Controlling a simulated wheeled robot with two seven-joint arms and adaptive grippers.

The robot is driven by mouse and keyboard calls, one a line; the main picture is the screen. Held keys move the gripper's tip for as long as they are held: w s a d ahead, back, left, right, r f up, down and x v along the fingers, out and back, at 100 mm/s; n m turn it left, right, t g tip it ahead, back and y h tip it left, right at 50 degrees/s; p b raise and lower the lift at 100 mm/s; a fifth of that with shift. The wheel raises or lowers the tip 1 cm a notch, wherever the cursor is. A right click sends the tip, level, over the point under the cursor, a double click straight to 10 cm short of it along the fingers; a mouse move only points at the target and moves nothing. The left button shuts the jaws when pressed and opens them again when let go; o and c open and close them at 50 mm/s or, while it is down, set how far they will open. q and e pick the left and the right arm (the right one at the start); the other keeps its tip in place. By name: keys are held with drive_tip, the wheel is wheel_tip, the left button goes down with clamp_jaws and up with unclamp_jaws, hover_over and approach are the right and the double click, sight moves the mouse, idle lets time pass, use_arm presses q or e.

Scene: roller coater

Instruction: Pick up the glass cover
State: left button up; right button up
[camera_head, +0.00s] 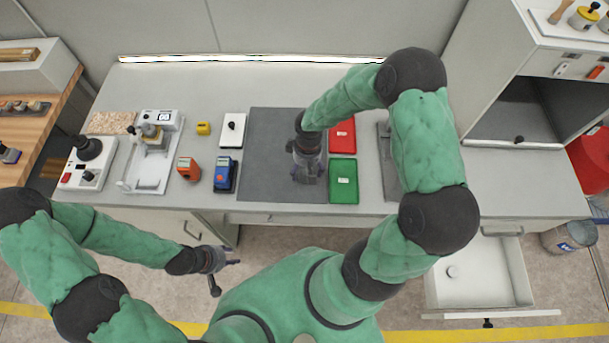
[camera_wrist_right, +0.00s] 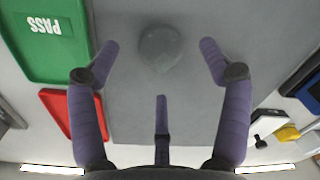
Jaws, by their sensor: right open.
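The glass cover, a small clear grey round piece (camera_wrist_right: 160,48), lies on the dark grey mat (camera_wrist_right: 140,120) in the right wrist view. My right gripper (camera_wrist_right: 160,75) is open above the mat, its purple fingers spread to either side of the cover and not touching it. In the head view my right gripper (camera_head: 307,172) is over the right part of the mat (camera_head: 270,130) and hides the cover. My left gripper (camera_head: 224,272) is empty, off the front of the table, with its fingers apart.
A red tray (camera_head: 342,135) and a green PASS tray (camera_head: 343,185) stand just right of the mat. Orange (camera_head: 188,168) and blue (camera_head: 224,174) devices stand to its left. An open drawer (camera_head: 480,275) juts out at front right. The mat's left part is clear.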

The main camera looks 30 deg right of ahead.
sight(305, 171)
drive_tip(key=f, duration=0.3)
drive_tip(key=shift+w+a+f, duration=0.1)
drive_tip(key=shift+w+f, duration=0.05)
drive_tip(key=shift+w, duration=0.05)
drive_tip(key=c, duration=1.3)
drive_tip(key=shift+o, duration=0.2)
